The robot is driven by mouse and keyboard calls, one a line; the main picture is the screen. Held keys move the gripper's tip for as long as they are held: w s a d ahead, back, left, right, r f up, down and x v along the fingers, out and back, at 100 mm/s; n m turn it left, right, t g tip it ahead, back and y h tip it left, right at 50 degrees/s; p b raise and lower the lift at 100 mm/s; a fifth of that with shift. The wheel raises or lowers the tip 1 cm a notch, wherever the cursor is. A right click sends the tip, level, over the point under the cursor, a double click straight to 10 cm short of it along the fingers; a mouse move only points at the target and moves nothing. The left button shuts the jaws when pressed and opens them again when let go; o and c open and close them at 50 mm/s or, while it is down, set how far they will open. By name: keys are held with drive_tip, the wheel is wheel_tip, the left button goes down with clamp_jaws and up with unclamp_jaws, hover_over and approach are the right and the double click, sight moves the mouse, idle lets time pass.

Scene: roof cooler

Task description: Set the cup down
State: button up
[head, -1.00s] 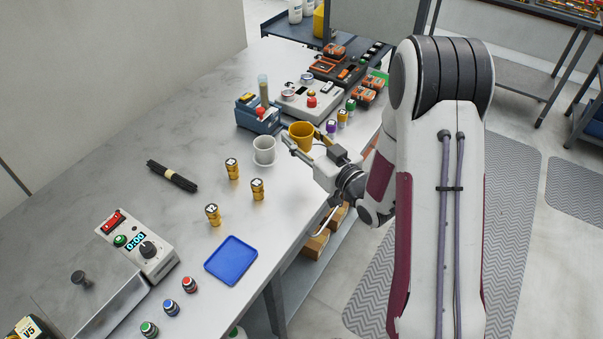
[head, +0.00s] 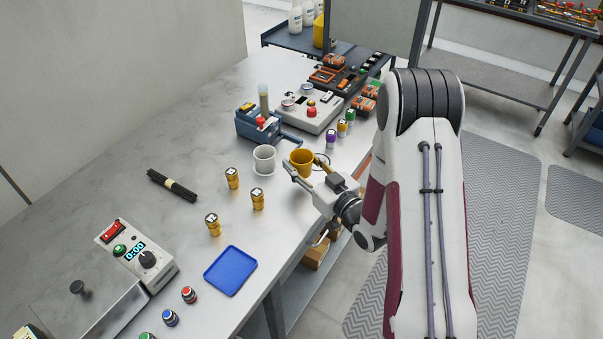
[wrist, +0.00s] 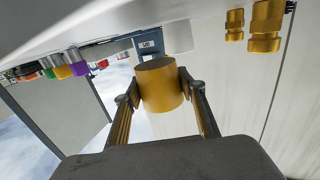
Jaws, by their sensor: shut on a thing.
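The yellow cup (head: 302,163) is held by my gripper (head: 290,172), near the front edge of the bench and to the right of the white cup. In the wrist view, the yellow cup (wrist: 159,86) sits between the two fingers (wrist: 162,100), which press on its sides. Whether its base touches the bench or hangs above it cannot be told. The white cup (head: 264,157) stands upright on a white saucer (head: 263,171), apart from my gripper. It shows partly behind the yellow cup in the wrist view (wrist: 178,37).
Brass weights (head: 232,178) stand left of the cups. A blue tray (head: 230,270) lies at the front. A blue device (head: 258,127) and small coloured-capped bottles (head: 331,139) stand behind.

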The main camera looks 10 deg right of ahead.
sight(302, 175)
drive_tip(key=shift+f, duration=0.25)
drive_tip(key=shift+f, duration=1.75)
drive_tip(key=shift+f, duration=0.2)
drive_tip(key=o, duration=0.9)
drive_tip(key=shift+o, duration=0.2)
drive_tip(key=shift+s, duration=0.1)
drive_tip(key=shift+r+v, duration=0.15)
drive_tip(key=shift+v, duration=1.75)
drive_tip(key=shift+r+v, duration=0.15)
drive_tip(key=shift+v, duration=1.75)
